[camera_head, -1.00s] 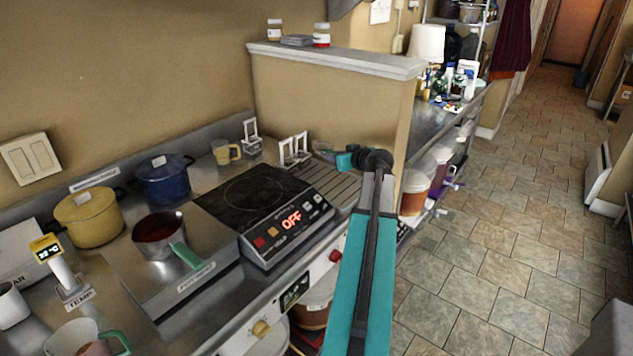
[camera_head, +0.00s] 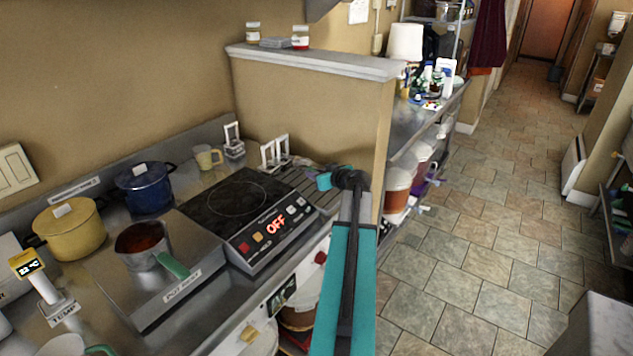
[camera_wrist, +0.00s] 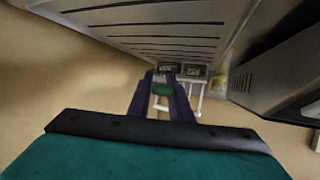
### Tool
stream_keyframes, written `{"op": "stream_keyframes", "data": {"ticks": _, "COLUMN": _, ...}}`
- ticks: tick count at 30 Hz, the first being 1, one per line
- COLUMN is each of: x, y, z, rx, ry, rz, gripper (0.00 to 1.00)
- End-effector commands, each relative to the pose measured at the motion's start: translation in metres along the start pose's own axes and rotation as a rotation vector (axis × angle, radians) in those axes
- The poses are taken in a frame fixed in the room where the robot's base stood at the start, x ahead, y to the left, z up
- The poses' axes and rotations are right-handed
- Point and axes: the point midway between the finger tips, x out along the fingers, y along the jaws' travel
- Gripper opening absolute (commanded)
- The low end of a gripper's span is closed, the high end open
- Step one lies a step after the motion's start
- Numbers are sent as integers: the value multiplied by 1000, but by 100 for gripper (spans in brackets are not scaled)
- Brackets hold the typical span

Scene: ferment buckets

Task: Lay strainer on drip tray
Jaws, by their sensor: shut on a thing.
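The drip tray (camera_head: 325,199) is the grey slotted surface right of the cooktop, against the low wall. Its slots also show in the wrist view (camera_wrist: 150,27). My gripper (camera_head: 299,168) is over the back part of the tray, partly hidden behind my teal wrist. In the wrist view its dark fingers (camera_wrist: 165,95) are shut on a small green piece (camera_wrist: 161,89), which looks like the strainer's handle. The strainer's bowl is not clear in either view. I cannot tell whether it touches the tray.
White holders (camera_head: 273,152) stand behind the tray, close to my gripper. The cooktop (camera_head: 240,206), marked OFF, lies to the left. The low wall (camera_head: 330,125) rises behind.

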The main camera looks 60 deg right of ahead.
Motion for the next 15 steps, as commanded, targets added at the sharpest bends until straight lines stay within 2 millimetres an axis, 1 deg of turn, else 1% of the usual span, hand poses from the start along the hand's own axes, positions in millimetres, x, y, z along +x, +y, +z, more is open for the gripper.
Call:
{"op": "stream_keyframes", "data": {"ticks": 11, "x": 1, "y": -1, "z": 2, "rx": 0, "ry": 0, "rz": -1, "gripper": 0}}
{"op": "stream_keyframes", "data": {"ticks": 15, "x": 4, "y": -1, "z": 8, "rx": 2, "ry": 0, "rz": -1, "gripper": 0}}
